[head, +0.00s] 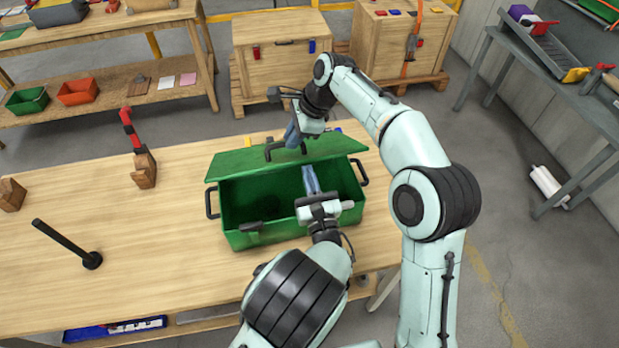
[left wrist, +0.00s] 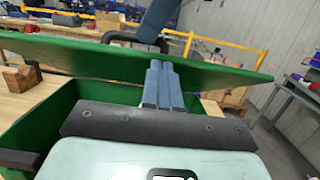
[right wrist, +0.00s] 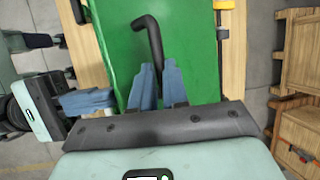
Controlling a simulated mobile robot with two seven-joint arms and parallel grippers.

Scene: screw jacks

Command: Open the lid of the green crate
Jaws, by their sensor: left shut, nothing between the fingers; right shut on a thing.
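The green crate (head: 262,237) stands on the wooden table with its lid (head: 232,160) partly raised and tilted, hinged along the far side. Its dark interior shows below the lid's near edge. My right gripper (head: 292,138) is above the lid, shut on the black lid handle (right wrist: 150,35), which rises between its fingers in the right wrist view. My left gripper (head: 310,172) is shut and empty at the crate's opening, its fingers pointing in under the lid. In the left wrist view the closed fingers (left wrist: 162,75) appear against the lid's underside; contact cannot be told.
Wooden crates (head: 280,60) stand on the floor behind. A grey bench (head: 560,90) is at the right. The tabletop left of the crate is mostly clear.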

